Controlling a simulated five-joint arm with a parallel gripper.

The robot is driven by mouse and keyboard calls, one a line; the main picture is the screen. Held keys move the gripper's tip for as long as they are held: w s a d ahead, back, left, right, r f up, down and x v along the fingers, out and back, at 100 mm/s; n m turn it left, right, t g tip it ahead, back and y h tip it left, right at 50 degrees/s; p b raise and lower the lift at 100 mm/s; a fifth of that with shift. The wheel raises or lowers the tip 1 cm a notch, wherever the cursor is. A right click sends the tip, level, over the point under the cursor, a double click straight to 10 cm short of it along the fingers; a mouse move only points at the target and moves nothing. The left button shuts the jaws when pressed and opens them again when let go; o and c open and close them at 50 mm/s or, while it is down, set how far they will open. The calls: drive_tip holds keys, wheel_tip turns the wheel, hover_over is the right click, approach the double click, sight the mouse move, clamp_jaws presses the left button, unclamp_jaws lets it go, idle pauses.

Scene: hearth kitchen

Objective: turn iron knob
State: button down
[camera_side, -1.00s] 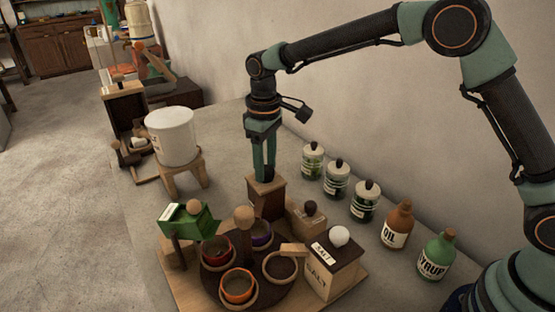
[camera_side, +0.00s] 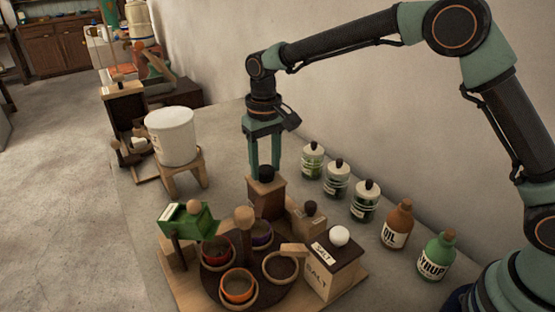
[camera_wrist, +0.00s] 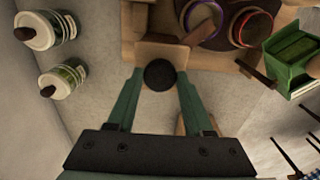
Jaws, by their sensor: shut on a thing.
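The iron knob (camera_side: 266,173) is a round black ball on top of a tall reddish-brown wooden box (camera_side: 266,200). In the wrist view the knob (camera_wrist: 159,74) lies between my two green fingertips, near the upper middle. My gripper (camera_side: 265,170) points straight down over the box and is shut on the knob, one finger on each side. The knob is plain and round, so its own turn angle cannot be read. The wooden box (camera_wrist: 160,50) shows just beyond the knob in the wrist view.
A dark round tray (camera_side: 205,277) with colored bowls and a wooden post stands in front. A green box (camera_side: 188,222) is left of it, a salt box (camera_side: 330,268) right. Several jars (camera_side: 336,180), an oil bottle (camera_side: 397,228) and a syrup bottle (camera_side: 436,257) line the wall. A white bucket (camera_side: 172,136) stands behind left.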

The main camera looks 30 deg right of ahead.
sight(268, 169)
drive_tip(key=shift+r, duration=0.1)
drive_tip(key=shift+c, duration=1.5)
unclamp_jaws()
wheel_tip(268, 169, up, 12)
drive_tip(key=s+d+r+t, duration=0.3)
drive_tip(key=s+d+r, duration=0.2)
drive_tip(key=s+d, duration=0.5)
drive_tip(key=s+d+f+t, duration=0.2)
drive_tip(key=s+d+f, duration=0.3)
drive_tip(key=s, duration=0.4)
drive_tip(key=shift+s+d+f+t, duration=0.3)
drive_tip(key=shift+d, duration=0.1)
